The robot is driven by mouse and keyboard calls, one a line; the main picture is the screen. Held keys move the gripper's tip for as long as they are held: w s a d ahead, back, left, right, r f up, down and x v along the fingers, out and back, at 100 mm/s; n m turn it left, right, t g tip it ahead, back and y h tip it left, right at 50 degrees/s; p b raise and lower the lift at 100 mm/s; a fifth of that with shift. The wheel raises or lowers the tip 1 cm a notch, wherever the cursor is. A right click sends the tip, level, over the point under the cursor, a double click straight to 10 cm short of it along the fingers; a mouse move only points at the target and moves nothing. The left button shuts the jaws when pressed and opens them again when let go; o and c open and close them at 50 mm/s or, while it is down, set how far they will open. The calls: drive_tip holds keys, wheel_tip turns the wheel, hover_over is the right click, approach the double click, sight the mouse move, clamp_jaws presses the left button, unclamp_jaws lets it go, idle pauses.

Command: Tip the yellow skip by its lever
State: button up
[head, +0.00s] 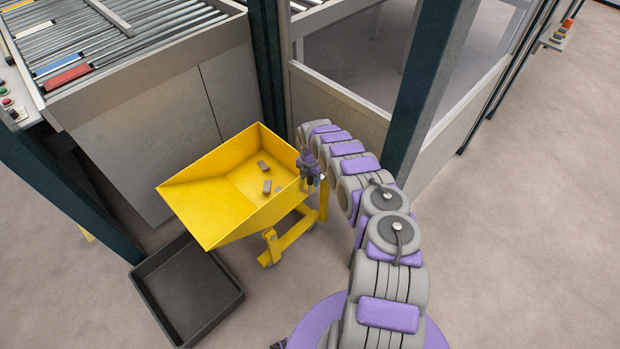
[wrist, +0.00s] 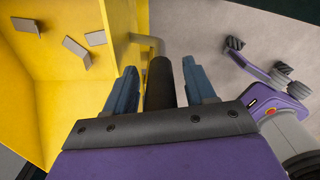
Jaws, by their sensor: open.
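The yellow skip (head: 205,215) stands on a wheeled yellow frame (head: 288,238) in the middle of the head view, with several small grey pieces inside. Its yellow wall also shows in the wrist view (wrist: 70,100). The lever's black grip (wrist: 160,82) lies between the two blue fingers of my gripper (wrist: 158,85) in the wrist view, with a gap on either side. A bent bar behind the grip runs to the skip's side. In the head view my gripper (head: 309,172) is at the skip's right edge and covers the lever. My gripper is open.
A black tray (head: 190,290) lies on the floor in front of the skip's lip. A roller conveyor (head: 120,30) stands behind on the left. Dark posts (head: 425,90) and low panels (head: 335,110) stand behind and right of the skip. The floor at right is clear.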

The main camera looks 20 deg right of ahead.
drive_tip(key=shift+c, duration=0.5)
clamp_jaws()
drive_tip(key=shift+r, duration=0.1)
